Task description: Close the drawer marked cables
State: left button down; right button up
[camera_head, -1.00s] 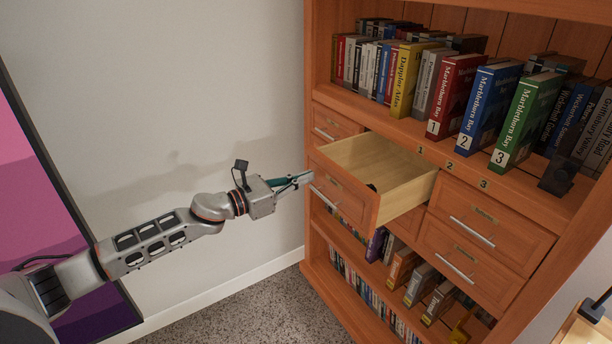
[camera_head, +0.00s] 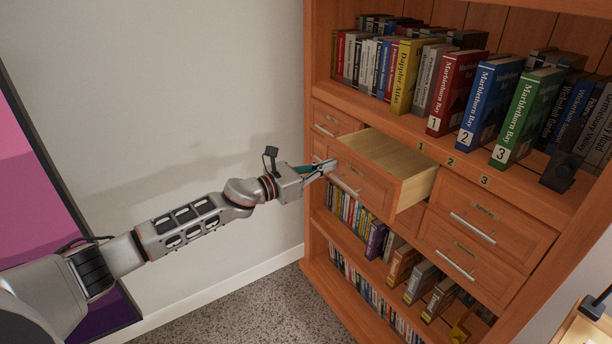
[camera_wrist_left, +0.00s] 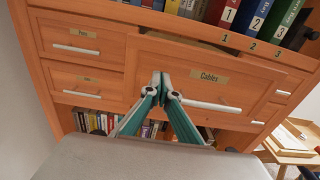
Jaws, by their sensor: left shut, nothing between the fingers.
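The drawer marked Cables (camera_wrist_left: 170,65) fills the middle of the left wrist view, with its label (camera_wrist_left: 209,78) and pale bar handle (camera_wrist_left: 212,104). In the head view this wooden drawer (camera_head: 385,192) stands partly pulled out of the bookcase, its pale inside showing from above. My left gripper (camera_head: 332,164) is shut and empty, its tips at the left part of the drawer front. In the left wrist view the closed fingertips (camera_wrist_left: 160,80) overlap the front, left of the label; contact looks likely but is not clear. My right gripper is not in view.
Neighbouring drawers (camera_head: 485,218) on the right are shut, as is one marked Pens (camera_wrist_left: 80,38). Books (camera_head: 460,95) stand on the shelf above and more books (camera_head: 350,212) below. The wall (camera_head: 180,90) on the left is clear.

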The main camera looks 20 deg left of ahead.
pick_arm(q)
jog(key=b+x, duration=0.1)
jog(key=x, duration=0.4)
jog(key=b+x, duration=0.1)
jog(key=x, duration=0.2)
jog(key=shift+w+d+f+b, duration=0.25)
jog(key=shift+d+f+b, duration=0.05)
jog(key=b+x, duration=0.1)
jog(key=x, duration=0.2)
jog(key=shift+w+d+b, duration=0.25)
jog(key=shift+w+b, duration=0.05)
jog(key=shift+w, duration=0.05)
jog(key=shift+w+d+r, duration=0.1)
jog(key=shift+w+d, duration=0.25)
jog(key=shift+w, duration=0.1)
jog(key=shift+r, duration=0.3)
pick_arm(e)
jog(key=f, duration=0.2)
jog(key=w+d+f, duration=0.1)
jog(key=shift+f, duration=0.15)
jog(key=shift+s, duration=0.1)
pick_arm(q)
jog(key=shift+w+r, duration=0.1)
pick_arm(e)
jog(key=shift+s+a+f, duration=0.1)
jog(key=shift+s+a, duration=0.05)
